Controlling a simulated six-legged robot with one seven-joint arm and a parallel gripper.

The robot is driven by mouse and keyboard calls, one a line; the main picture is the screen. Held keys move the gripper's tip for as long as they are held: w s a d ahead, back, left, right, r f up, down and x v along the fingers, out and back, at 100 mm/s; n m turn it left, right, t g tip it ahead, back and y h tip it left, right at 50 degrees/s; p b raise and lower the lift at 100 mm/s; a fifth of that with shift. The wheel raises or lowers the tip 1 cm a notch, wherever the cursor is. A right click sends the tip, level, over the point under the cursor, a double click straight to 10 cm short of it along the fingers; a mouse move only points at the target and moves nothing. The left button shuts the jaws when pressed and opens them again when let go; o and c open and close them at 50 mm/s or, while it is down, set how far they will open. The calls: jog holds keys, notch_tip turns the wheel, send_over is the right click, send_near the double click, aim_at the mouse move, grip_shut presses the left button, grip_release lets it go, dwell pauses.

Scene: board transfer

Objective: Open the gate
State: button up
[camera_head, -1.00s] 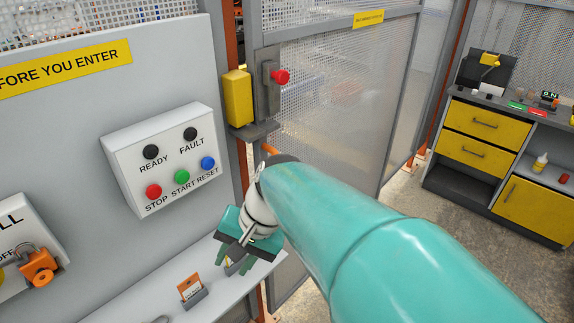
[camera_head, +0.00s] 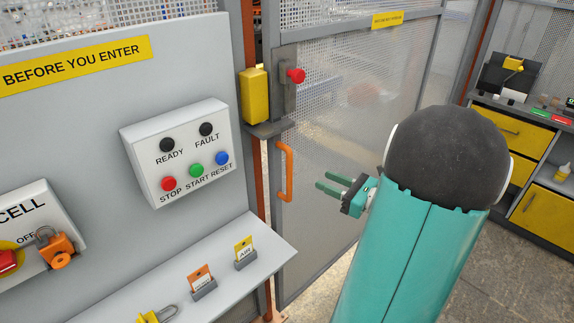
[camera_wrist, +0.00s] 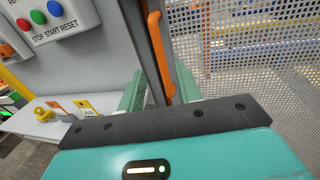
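The gate (camera_head: 345,130) is a grey-framed mesh panel whose left edge stands beside the post; I cannot tell if it is latched. Its orange handle (camera_head: 285,172) is upright near that edge. Above the handle are a yellow box (camera_head: 255,96) on the post and a grey latch with a red knob (camera_head: 296,76). My gripper (camera_head: 322,181) is open and empty, just right of the handle in the head view, fingers pointing toward it. In the wrist view the handle (camera_wrist: 159,50) shows between the two green fingers (camera_wrist: 160,90), ahead of them and apart.
A control box (camera_head: 180,150) with coloured buttons is on the grey panel at left. A shelf (camera_head: 225,285) with tag holders juts out below it, left of the gate. A lockout switch (camera_head: 30,240) is at far left. A yellow-drawered bench (camera_head: 530,150) stands at right.

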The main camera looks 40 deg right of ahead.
jog(key=x, duration=1.2)
jog(key=shift+w+a, duration=0.25)
jog(key=shift+w, duration=0.05)
grip_shut()
